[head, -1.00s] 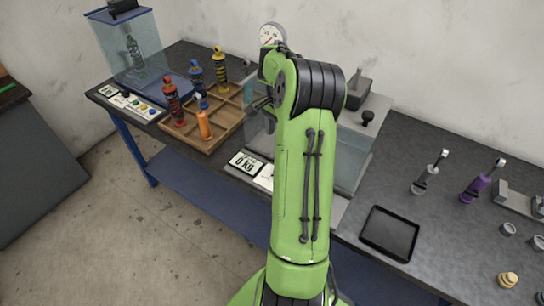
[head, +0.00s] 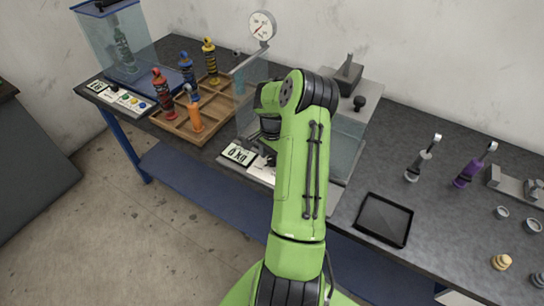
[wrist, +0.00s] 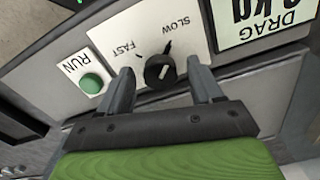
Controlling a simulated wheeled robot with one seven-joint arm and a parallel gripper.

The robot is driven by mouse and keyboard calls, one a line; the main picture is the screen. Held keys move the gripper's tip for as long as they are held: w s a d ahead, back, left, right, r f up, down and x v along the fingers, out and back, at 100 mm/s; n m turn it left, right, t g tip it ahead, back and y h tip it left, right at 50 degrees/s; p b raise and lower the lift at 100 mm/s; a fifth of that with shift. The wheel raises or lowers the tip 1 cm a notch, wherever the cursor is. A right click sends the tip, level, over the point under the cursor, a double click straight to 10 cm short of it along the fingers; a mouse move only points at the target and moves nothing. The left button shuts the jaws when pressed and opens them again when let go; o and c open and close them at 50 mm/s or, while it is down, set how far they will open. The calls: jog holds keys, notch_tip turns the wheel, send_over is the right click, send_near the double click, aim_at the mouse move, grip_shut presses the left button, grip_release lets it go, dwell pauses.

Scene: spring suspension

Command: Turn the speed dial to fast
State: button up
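The speed dial (wrist: 158,72) is a small black knob with a pale line, on a white plate with upside-down labels FAST (wrist: 123,50) and SLOW (wrist: 176,28). Tick marks lie by each label; I cannot tell exactly which the pale line matches. My gripper (wrist: 160,66) is open in the wrist view, one finger on each side of the dial, with gaps visible between fingers and knob. In the head view my gripper (head: 266,152) is low at the bench's front panel, and the dial is hidden there.
A green RUN button (wrist: 91,83) sits left of the dial in the wrist view, and a DRAG display (wrist: 263,20) right. In the head view, a wooden tray (head: 178,125) holds several dampers. A black tray (head: 384,219) lies right of my arm.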

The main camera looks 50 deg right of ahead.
jog(key=c, duration=1)
jog(key=shift+n, duration=0.3)
jog(key=n, duration=0.4)
jog(key=shift+b, duration=0.4)
jog(key=n, duration=0.4)
jog(key=shift+n+b, duration=0.35)
jog(key=shift+n, duration=0.05)
jog(key=n, duration=0.4)
jog(key=shift+d+n+b, duration=0.1)
jog(key=shift+n+b, duration=0.2)
jog(key=shift+b, duration=0.05)
jog(key=shift+r+n, duration=0.1)
jog(key=shift+n, duration=1.8)
jog(key=shift+b, duration=0.3)
